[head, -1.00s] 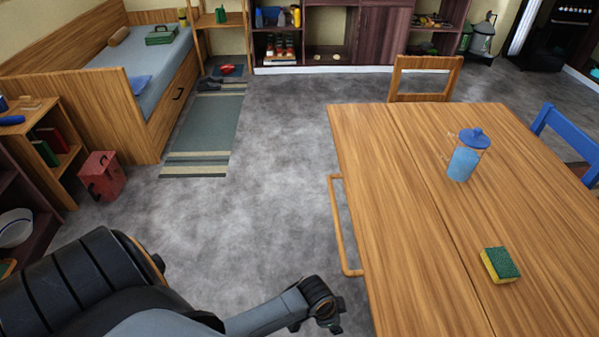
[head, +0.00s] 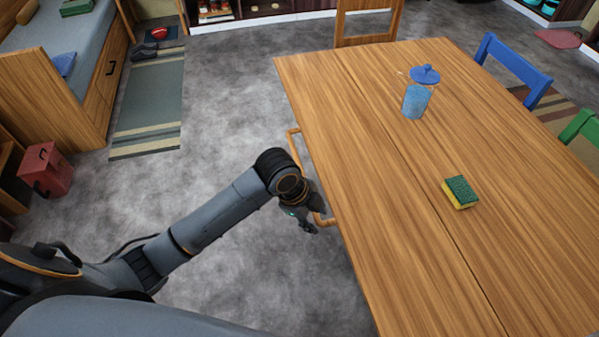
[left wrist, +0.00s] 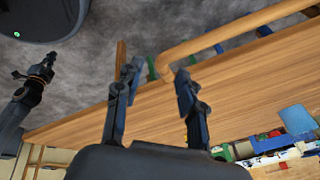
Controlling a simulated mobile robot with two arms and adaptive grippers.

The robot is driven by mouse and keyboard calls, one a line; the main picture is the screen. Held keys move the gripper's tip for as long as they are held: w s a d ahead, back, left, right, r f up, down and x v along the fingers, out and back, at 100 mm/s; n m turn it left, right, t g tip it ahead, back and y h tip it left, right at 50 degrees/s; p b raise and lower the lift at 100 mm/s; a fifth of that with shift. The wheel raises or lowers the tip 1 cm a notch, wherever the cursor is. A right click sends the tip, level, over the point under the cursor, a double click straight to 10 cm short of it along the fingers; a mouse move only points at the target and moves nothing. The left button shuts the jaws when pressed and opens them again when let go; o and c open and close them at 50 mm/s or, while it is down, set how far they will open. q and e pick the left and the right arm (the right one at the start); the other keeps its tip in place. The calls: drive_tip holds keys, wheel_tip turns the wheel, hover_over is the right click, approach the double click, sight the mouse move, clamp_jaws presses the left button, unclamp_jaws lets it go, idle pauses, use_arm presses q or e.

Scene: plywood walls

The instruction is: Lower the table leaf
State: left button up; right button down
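The table leaf (head: 365,175) is the wooden strip left of the long seam, and it lies level with the rest of the table (head: 480,130). A wooden bar handle (head: 294,148) runs along its left edge. My left gripper (head: 310,222) is at the handle's near end, partly hiding it. In the left wrist view my left gripper (left wrist: 158,80) has its fingers apart, with a bend of the handle (left wrist: 225,32) appearing between the fingertips; I cannot tell whether they are around it. A dark gripper at the left, apparently my right (left wrist: 38,80), has unclear fingers.

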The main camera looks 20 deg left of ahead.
use_arm(q)
drive_tip(key=w+a+r+m+g+y, duration=0.1)
drive_tip(key=w+a+r+m, duration=0.9)
drive_tip(key=w+r, duration=0.1)
drive_tip(key=x, duration=1.3)
drive_tip(key=shift+a+f+p, duration=0.25)
drive_tip(key=shift+f+p, duration=0.05)
drive_tip(key=shift+f, duration=0.1)
clamp_jaws()
